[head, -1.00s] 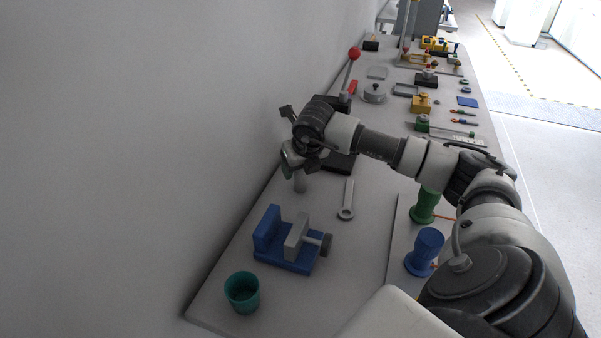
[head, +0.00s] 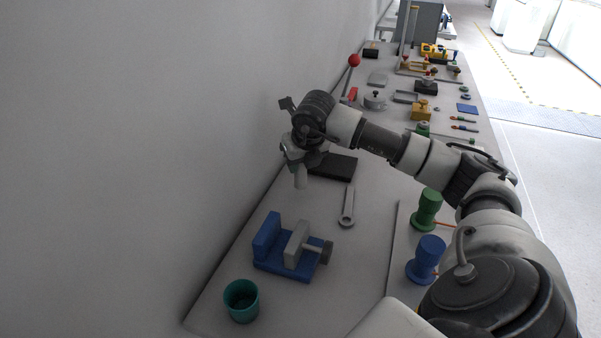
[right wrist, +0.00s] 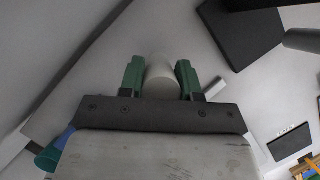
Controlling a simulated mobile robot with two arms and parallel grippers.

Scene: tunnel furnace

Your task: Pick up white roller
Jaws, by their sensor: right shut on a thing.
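The white roller (right wrist: 162,78) is between the green fingers of my right gripper (right wrist: 160,80) in the right wrist view. The fingers are shut on it. In the head view my right gripper (head: 298,162) hangs over the far-left part of the bench. The roller (head: 300,179) shows as a pale upright cylinder below it, apparently above the bench top. My left gripper does not show.
A grey wrench-like tool (head: 347,206), a blue vise (head: 288,258) and a teal cup (head: 241,303) are nearer on the bench. A dark flat block (head: 336,167) lies just behind the gripper. Green (head: 427,208) and blue (head: 427,258) spools stand at right. The wall is close at left.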

